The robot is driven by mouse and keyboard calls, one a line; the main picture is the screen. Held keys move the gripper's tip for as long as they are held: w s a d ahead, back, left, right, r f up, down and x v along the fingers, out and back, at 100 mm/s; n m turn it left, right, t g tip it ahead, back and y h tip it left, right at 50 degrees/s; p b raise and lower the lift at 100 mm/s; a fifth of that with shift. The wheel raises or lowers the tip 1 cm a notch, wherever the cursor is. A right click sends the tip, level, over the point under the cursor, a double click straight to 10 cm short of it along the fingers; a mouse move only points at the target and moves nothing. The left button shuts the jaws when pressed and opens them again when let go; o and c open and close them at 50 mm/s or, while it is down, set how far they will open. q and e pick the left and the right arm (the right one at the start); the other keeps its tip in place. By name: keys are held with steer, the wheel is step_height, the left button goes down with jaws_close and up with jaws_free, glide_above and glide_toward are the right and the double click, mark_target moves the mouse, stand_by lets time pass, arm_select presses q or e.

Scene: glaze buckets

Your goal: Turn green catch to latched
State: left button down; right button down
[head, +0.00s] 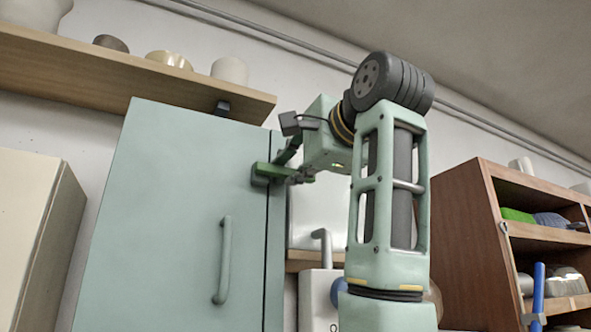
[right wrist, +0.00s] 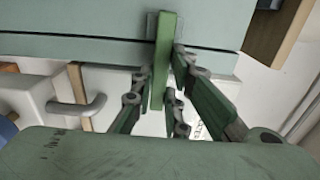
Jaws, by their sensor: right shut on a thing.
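The green catch (head: 268,172) is a short bar on a dark base at the upper right edge of the pale green cabinet (head: 170,200). It lies about level in the head view, pointing right across the seam by the door edge. In the right wrist view the catch (right wrist: 164,55) runs from its grey base down between my fingers. My right gripper (head: 292,174) is shut on the catch; its two fingers also show in the right wrist view (right wrist: 163,88), one on each side of the bar. My left gripper is not in view.
A door handle (head: 224,260) stands out below and left of the catch. A wooden shelf (head: 130,78) with bowls overhangs the cabinet. A brown shelf unit (head: 465,240) stands at the right, and a cream cabinet (head: 30,235) at the left.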

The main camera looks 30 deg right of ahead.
steer(key=shift+f, duration=0.1)
steer(key=c, duration=1.7)
jaws_free()
steer(key=shift+s+d, duration=0.1)
steer(key=s, duration=0.7)
steer(key=shift+s+a, duration=0.2)
steer(key=shift+a, duration=0.05)
